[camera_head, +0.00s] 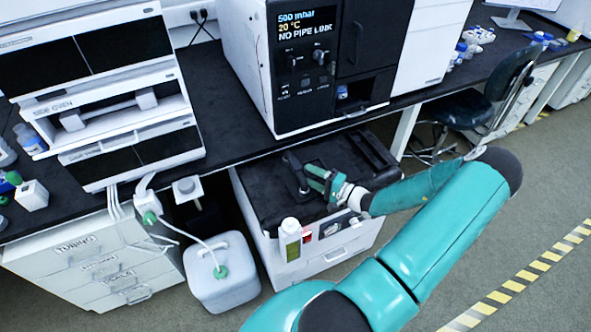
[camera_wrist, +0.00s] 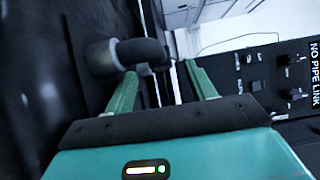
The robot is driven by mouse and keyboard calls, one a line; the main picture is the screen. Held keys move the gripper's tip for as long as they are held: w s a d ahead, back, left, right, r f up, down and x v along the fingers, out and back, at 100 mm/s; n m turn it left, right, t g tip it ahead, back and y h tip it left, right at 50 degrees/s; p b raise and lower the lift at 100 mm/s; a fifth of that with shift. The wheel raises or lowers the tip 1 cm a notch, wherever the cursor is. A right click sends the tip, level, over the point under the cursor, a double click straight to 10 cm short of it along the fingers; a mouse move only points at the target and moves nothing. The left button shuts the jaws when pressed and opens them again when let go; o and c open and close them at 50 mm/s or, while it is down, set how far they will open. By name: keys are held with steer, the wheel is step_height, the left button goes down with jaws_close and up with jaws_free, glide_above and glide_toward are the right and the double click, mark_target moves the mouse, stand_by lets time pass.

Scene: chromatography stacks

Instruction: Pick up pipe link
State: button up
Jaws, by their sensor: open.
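A dark elbow-shaped pipe piece, which looks like the pipe link (camera_head: 294,172), stands on the black top of a low white cabinet (camera_head: 279,207). In the wrist view the pipe piece (camera_wrist: 138,50) shows a grey rounded end at left and a dark bend, just beyond the fingertips. My gripper (camera_head: 318,178) is at the right of the pipe piece, close to it. In the wrist view my gripper (camera_wrist: 160,70) has its two green fingers apart with nothing clearly between them. The pipe piece lies mostly ahead of the left finger. I cannot tell whether they touch.
A machine (camera_head: 295,65) showing "NO PIPE LINK" stands on the black bench behind the cabinet. A white-capped bottle (camera_head: 290,238) is at the cabinet's front. A white jerrycan (camera_head: 222,280) with tubing stands on the floor at left. A chair (camera_head: 487,100) is at right.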

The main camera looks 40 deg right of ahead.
mark_target(299, 167)
steer(key=shift+d+x, duration=0.2)
steer(key=shift+x, duration=2.6)
jaws_close()
